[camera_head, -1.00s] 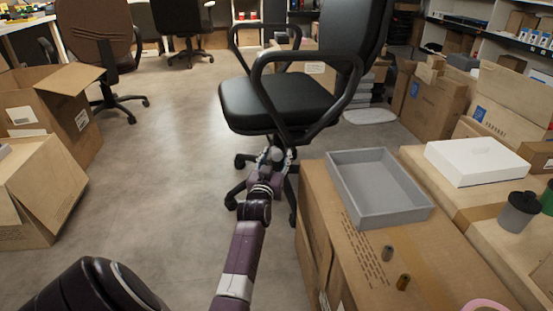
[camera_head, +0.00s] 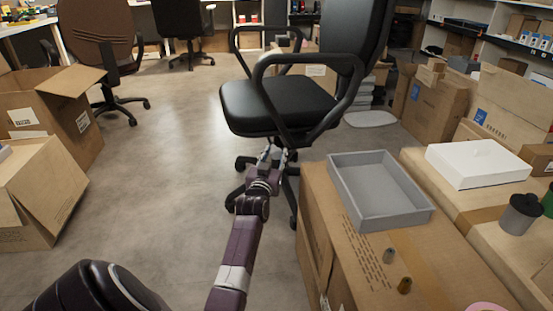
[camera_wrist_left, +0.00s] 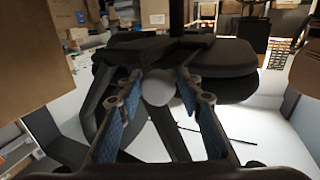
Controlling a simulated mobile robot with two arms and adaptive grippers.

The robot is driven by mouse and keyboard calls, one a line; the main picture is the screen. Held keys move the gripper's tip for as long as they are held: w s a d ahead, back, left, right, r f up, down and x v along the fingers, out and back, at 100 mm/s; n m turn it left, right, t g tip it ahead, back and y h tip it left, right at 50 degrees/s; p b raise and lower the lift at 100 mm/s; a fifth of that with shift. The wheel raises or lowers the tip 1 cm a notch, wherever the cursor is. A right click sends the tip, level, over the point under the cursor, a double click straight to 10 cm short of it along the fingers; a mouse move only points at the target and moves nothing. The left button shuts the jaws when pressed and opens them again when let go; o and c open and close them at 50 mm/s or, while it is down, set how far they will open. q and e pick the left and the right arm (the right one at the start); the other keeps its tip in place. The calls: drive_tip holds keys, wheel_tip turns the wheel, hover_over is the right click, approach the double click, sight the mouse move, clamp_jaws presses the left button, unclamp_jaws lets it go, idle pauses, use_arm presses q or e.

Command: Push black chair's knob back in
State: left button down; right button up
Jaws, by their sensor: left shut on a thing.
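The black chair (camera_head: 275,105) stands upright on the floor beyond my left arm, its seat facing left and its near armrest toward me. My left gripper (camera_head: 270,156) is under the front of the seat. In the left wrist view my left gripper (camera_wrist_left: 158,92) has its two blue-padded fingers on either side of a pale round knob (camera_wrist_left: 158,86) below the dark seat underside (camera_wrist_left: 150,48). The fingers are closed on the knob. In the head view the knob is too small to make out. My right gripper is not in view.
A carton (camera_head: 320,235) with a grey tray (camera_head: 418,216) on top stands right of my left arm. Open cartons (camera_head: 60,110) stand at the left. A brown chair (camera_head: 98,35) is behind them. The floor between is clear.

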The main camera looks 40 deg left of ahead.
use_arm(q)
drive_tip(key=shift+w+a+r, duration=0.1)
drive_tip(key=shift+w+a, duration=0.45)
drive_tip(key=shift+a, duration=0.2)
drive_tip(key=c, duration=1.8)
unclamp_jaws()
drive_tip(key=o, duration=0.3)
drive_tip(key=shift+w, duration=0.15)
drive_tip(key=v, duration=1.2)
drive_tip(key=shift+d, duration=0.1)
